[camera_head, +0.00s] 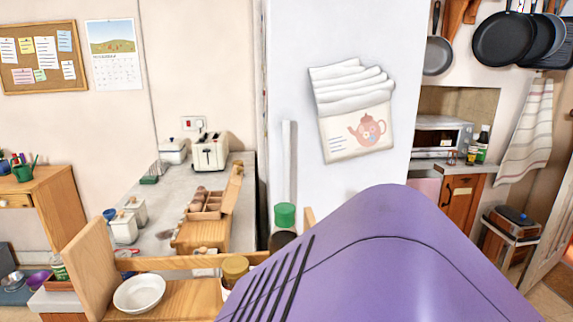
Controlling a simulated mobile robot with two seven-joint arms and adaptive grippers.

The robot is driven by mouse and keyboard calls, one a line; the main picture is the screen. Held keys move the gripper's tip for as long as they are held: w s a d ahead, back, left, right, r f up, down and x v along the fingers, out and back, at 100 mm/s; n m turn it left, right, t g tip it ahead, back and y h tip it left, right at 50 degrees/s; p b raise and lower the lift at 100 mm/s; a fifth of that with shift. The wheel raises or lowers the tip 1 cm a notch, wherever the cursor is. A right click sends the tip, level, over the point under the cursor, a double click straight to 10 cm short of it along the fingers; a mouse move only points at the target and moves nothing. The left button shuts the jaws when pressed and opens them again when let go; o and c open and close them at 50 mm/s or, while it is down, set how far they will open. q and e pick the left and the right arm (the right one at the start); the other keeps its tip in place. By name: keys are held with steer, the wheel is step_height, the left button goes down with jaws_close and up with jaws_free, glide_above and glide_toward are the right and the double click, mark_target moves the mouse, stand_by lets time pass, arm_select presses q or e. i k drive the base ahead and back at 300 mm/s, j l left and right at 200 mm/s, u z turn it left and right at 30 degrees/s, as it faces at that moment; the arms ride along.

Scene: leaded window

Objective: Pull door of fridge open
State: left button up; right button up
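The fridge (340,40) seems to be the tall white panel in the middle of the head view. A pale vertical bar (289,165), which looks like its handle, runs along its left side. A picture of a teapot on a pocket (358,134) with folded white cloth or paper hangs on its front. The door looks shut, but I cannot be sure. The lower part of the panel is hidden by a large purple surface close to the camera. Neither of my grippers is in view.
A wooden shelf unit with a white bowl (139,293) and jars (235,268) stands in front at the left. Pans (505,38) hang at the right above a wooden cabinet (461,199).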

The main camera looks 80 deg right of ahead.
mark_target(353, 112)
steer(key=j+z, duration=0.15)
steer(key=z, duration=2.85)
steer(key=i+l+z, duration=0.2)
steer(key=i+l, duration=0.2)
